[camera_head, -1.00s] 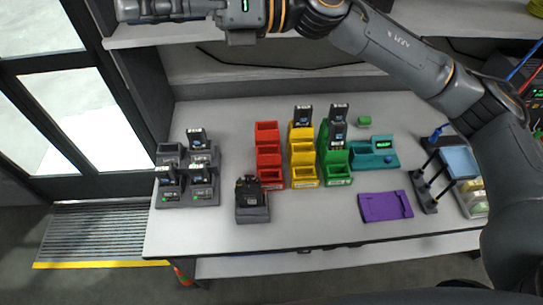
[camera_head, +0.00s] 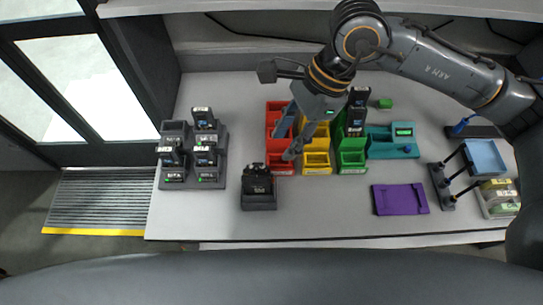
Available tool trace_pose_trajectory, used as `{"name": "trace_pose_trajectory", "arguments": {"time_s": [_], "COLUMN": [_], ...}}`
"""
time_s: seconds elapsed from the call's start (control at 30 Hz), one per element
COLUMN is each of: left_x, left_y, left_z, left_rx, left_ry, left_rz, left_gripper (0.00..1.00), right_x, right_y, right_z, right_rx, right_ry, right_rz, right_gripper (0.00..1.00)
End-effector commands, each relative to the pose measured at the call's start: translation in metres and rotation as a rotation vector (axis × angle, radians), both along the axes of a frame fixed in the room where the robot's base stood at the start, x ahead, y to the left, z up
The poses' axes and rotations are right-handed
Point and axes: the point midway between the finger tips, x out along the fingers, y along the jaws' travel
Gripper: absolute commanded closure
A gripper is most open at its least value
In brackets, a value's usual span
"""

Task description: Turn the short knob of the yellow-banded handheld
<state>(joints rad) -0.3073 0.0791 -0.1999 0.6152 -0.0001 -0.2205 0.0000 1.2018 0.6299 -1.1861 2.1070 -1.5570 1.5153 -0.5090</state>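A dark handheld (camera_head: 257,180) stands in a single dark cradle (camera_head: 259,203) near the table's front edge. I cannot make out a yellow band or the short knob on it at this size. My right gripper (camera_head: 285,146) is open and empty. It points down and left in front of the red bins and yellow bins, above and to the right of that handheld, apart from it. More handhelds stand in a charger rack (camera_head: 191,186) at the left and at the green bins (camera_head: 351,158). My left gripper is not in view.
Red bins (camera_head: 281,107) and yellow bins (camera_head: 317,169) stand mid-table, partly hidden by my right gripper. A teal device (camera_head: 392,151), purple tray (camera_head: 400,199) and dark post rack (camera_head: 441,187) are to the right. The table front around the cradle is clear.

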Motion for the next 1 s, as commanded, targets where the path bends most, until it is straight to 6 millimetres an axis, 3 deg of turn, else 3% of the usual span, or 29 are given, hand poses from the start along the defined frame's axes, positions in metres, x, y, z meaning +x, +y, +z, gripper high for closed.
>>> {"name": "trace_pose_trajectory", "arguments": {"time_s": [0.2, 0.4, 0.83, 1.0], "left_x": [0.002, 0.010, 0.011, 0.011], "left_y": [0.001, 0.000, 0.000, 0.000], "left_z": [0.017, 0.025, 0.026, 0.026], "left_rx": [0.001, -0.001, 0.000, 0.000], "left_ry": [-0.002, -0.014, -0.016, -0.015], "left_rz": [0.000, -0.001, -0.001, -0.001], "left_gripper": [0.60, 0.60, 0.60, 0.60], "right_x": [-0.008, -0.011, -0.012, -0.012], "right_y": [0.017, 0.028, 0.031, 0.031], "right_z": [-0.041, -0.067, -0.079, -0.079], "right_rx": [0.001, 0.003, 0.002, 0.002], "right_ry": [0.007, 0.005, 0.001, 0.001], "right_rz": [0.000, -0.001, 0.000, -0.001], "right_gripper": [0.64, 0.64, 0.64, 0.97]}}
